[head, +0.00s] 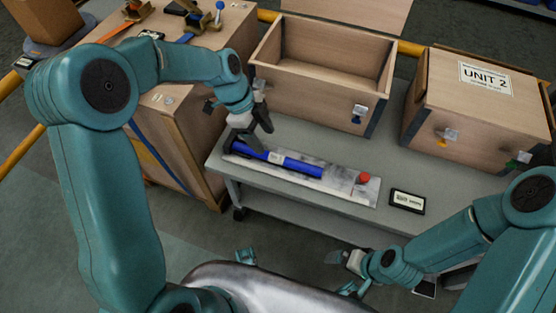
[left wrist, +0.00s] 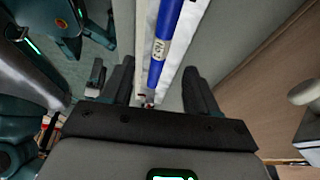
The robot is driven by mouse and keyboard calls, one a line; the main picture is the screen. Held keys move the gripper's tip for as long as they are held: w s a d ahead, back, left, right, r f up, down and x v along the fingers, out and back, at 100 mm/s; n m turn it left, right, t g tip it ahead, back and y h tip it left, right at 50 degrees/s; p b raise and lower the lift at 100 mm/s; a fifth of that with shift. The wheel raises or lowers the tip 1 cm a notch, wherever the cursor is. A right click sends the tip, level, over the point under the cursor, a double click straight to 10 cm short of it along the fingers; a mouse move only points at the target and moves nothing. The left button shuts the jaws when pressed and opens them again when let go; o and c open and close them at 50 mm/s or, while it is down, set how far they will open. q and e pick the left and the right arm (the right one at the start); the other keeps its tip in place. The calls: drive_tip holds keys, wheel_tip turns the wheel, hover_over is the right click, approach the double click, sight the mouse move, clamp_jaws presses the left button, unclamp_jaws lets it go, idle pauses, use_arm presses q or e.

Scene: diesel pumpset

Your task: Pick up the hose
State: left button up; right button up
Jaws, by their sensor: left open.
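The blue hose (head: 300,167) lies lengthwise on a pale, stained mat (head: 361,193) on the grey table. It has a light label near its left part. In the left wrist view the hose (left wrist: 169,30) runs up from between the fingers, and its near end is partly hidden by the gripper. My left gripper (head: 253,135) is open above the hose's left end, with one finger on each side in the left wrist view (left wrist: 160,90). No grip on the hose shows. My right gripper (head: 346,259) is low, in front of the table, apart from the hose; its jaws are unclear.
A red knob (head: 364,178) sits at the mat's right end. A small dark-framed tag (head: 407,201) lies right of it. An open wooden crate (head: 325,82) and a closed crate marked UNIT 2 (head: 470,110) stand behind. A wooden cabinet (head: 170,150) is at left.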

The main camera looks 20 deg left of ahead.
sight(276, 156)
use_arm(q)
drive_tip(key=x, duration=0.3)
drive_tip(key=shift+f, duration=0.1)
drive_tip(key=b+x, duration=0.2)
drive_tip(key=x, duration=0.2)
drive_tip(key=shift+d+f, duration=0.1)
drive_tip(key=shift+d, duration=0.1)
drive_tip(key=shift+w+d+f, duration=0.1)
drive_tip(key=shift+d+f, duration=0.1)
drive_tip(key=shift+f, duration=0.15)
clamp_jaws()
